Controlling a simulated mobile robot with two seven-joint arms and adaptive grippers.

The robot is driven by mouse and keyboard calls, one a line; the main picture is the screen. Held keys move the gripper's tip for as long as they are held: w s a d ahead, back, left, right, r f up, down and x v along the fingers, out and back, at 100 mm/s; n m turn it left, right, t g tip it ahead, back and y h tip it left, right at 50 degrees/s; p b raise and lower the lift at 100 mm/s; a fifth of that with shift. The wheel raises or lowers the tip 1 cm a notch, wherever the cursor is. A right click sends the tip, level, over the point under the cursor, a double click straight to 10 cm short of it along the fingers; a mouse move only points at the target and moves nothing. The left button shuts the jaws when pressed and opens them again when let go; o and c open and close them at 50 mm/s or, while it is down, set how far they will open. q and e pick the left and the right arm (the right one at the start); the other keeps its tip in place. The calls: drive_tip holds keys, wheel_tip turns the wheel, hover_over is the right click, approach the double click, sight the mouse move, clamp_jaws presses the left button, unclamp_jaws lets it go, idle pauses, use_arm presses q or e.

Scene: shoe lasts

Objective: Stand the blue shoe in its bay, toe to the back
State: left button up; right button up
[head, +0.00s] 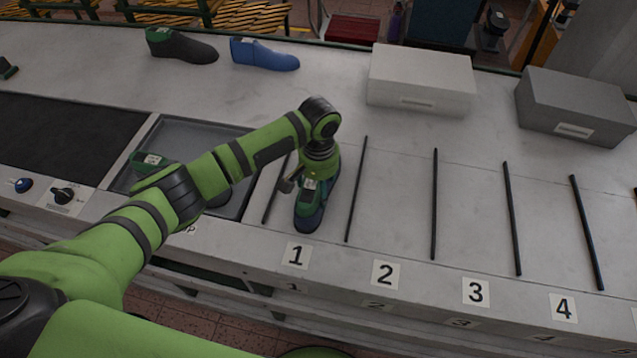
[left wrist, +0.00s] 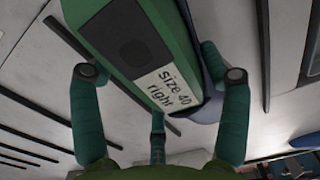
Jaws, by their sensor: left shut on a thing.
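My left gripper (head: 311,178) is over bay 1 (head: 277,220), shut on a dark blue shoe (head: 309,222) with a green top. Its short heel end faces the front edge, and its toe end points to the back, mostly hidden behind my gripper. The shoe looks upright and low between the strips; I cannot tell whether its sole touches the counter. In the left wrist view the green top carries a label "size 40 right" (left wrist: 167,87), with fingers on both sides. A brighter blue shoe (head: 265,54) stands at the back. My right gripper is out of view.
A black shoe (head: 184,46) stands at the back left. A tray (head: 233,206) left of bay 1 holds a green-topped item (head: 151,163), partly behind my arm. A white box (head: 421,75) and a grey box (head: 574,102) stand behind bays 2 to 4, which are empty.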

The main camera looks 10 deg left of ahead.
use_arm(q)
drive_tip(key=o, duration=1.7)
drive_tip(key=shift+s, duration=0.1)
drive_tip(key=shift+r, duration=0.4)
wheel_tip(320, 180, up, 10)
drive_tip(key=shift+d+r+b, duration=0.1)
drive_tip(key=shift+r+b, duration=0.15)
drive_tip(key=shift+b, duration=1)
drive_tip(key=shift+r, duration=0.45)
